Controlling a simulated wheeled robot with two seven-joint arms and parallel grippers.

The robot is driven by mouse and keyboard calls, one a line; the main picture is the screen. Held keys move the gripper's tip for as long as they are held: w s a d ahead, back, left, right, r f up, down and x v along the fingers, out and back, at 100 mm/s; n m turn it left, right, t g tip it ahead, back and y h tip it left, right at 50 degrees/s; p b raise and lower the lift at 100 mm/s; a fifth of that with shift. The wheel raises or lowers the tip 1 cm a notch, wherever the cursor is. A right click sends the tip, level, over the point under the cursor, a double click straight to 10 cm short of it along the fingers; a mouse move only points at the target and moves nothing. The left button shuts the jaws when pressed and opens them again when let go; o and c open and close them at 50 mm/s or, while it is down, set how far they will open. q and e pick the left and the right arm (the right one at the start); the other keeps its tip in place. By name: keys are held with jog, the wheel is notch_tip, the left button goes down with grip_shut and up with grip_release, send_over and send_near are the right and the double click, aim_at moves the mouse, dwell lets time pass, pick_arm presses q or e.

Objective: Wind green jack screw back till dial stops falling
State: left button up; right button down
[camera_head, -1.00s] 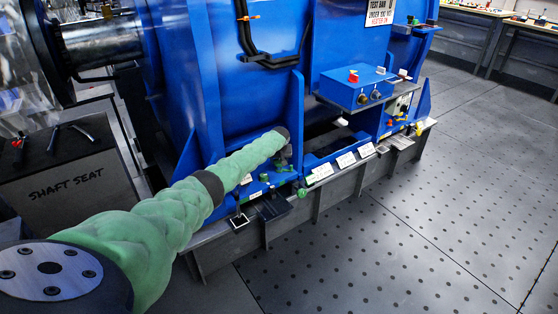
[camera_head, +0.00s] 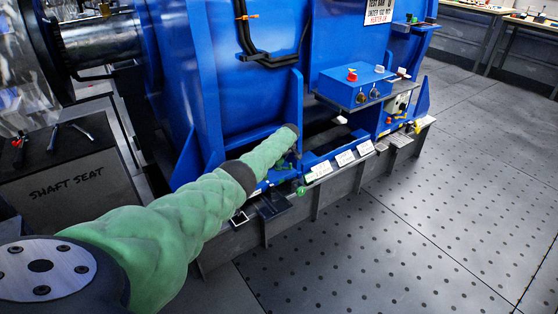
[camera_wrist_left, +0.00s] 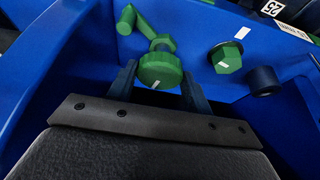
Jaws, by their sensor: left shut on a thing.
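The green jack screw (camera_wrist_left: 160,70) has a ribbed round head with a white mark, and a smaller green nut shows behind it in the left wrist view. My left gripper (camera_wrist_left: 160,88) is shut on this head, one dark finger on each side. In the head view my green left arm reaches to the lower front of the blue machine, and its wrist hides the gripper and screw. I cannot make out a dial in either view. My right gripper is not in view.
Beside the screw are a green hex bolt (camera_wrist_left: 226,58), a green crank handle (camera_wrist_left: 128,18) and a dark round post (camera_wrist_left: 263,80). A blue control box (camera_head: 356,86) sits on a shelf to the right. The perforated floor (camera_head: 400,230) in front is clear.

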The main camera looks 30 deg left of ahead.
pick_arm(q)
jog(key=shift+n, duration=0.5)
jog(key=o, duration=1)
jog(key=shift+r, duration=0.1)
jog(key=shift+d+r+p, duration=0.2)
jog(key=shift+r+p, duration=0.1)
jog(key=shift+r, duration=0.2)
jog(key=shift+p+v, duration=1.15)
jog(key=shift+v, duration=2.1)
